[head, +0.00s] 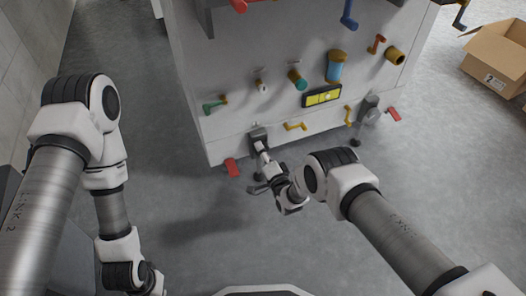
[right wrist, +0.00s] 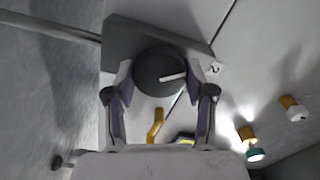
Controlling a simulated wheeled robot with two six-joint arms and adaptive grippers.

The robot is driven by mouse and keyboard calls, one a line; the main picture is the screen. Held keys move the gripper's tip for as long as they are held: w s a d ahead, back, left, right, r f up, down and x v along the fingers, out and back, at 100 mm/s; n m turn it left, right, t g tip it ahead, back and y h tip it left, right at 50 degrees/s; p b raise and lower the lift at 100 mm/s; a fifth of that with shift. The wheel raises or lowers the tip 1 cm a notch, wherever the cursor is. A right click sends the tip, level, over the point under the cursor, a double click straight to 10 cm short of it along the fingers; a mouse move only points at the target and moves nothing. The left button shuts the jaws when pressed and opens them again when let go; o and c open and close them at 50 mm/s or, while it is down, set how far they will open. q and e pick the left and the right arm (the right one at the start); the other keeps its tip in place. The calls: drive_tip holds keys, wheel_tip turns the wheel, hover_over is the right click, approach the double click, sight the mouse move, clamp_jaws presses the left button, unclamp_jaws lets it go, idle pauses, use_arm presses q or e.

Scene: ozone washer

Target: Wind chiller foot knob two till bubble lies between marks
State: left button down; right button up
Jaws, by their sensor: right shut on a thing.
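The foot knob (right wrist: 150,66) is a dark round disc with a white pointer line, on a dark grey bracket (right wrist: 120,38). A small label (right wrist: 216,68), which seems to read 2, is beside it. My right gripper (right wrist: 160,78) is shut on the knob, one finger on each side. In the head view my right gripper (head: 262,151) is at the grey foot bracket on the chiller's lower front edge. The yellow bubble level (head: 322,96) sits in a dark frame on the chiller front; its bubble is too small to place against the marks. My left gripper is out of view.
Several coloured handles and valves stick out of the chiller front (head: 240,60), including a yellow handle (head: 295,126) near my right gripper. A second foot bracket (head: 369,104) is to the right. A cardboard box (head: 497,55) stands far right. The floor at left is clear.

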drive_tip(key=m+p, duration=0.1)
drive_tip(key=m, duration=1.7)
drive_tip(key=shift+m, duration=0.4)
drive_tip(key=o, duration=1.2)
drive_tip(key=shift+c, duration=0.2)
drive_tip(key=shift+s, duration=0.1)
